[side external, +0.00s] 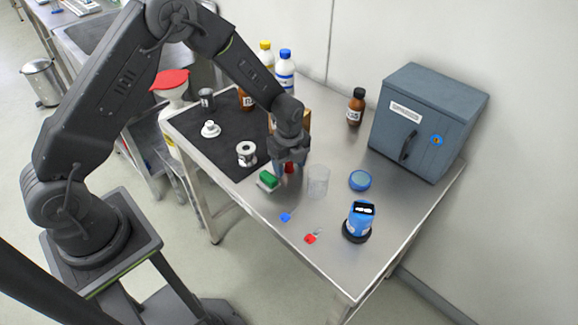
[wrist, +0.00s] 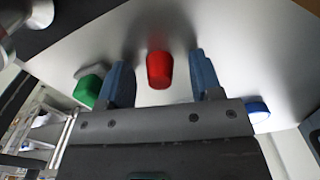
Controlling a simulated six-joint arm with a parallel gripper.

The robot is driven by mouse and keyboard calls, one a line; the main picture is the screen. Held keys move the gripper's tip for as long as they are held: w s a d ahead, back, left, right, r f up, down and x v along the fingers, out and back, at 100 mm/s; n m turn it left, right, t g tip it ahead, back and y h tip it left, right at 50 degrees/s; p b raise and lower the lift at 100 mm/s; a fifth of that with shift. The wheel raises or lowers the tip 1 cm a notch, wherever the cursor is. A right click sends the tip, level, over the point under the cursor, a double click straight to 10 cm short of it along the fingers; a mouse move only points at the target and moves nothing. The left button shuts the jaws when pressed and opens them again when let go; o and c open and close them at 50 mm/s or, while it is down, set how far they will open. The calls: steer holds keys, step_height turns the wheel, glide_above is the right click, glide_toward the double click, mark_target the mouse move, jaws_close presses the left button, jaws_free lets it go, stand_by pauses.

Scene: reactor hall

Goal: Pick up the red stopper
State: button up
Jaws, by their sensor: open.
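The red stopper (wrist: 160,70) stands on the metal table, between the two blue fingers of my gripper (wrist: 160,82) in the wrist view. Clear gaps show on both sides of it, so the fingers do not touch it. In the side external view the red stopper (side external: 289,168) is partly hidden by my gripper (side external: 290,170), which points down over it. My gripper is open and holds nothing.
A green block (side external: 268,179) lies close on the left, and a clear beaker (side external: 318,181) stands close on the right. A blue lid (side external: 360,180), a blue device (side external: 359,220) and a grey cabinet (side external: 428,120) are farther right. A metal spool (side external: 247,153) stands on the black mat (side external: 222,130).

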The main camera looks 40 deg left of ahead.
steer(key=shift+c, duration=0.4)
steer(key=c, duration=0.9)
steer(key=shift+r, duration=0.15)
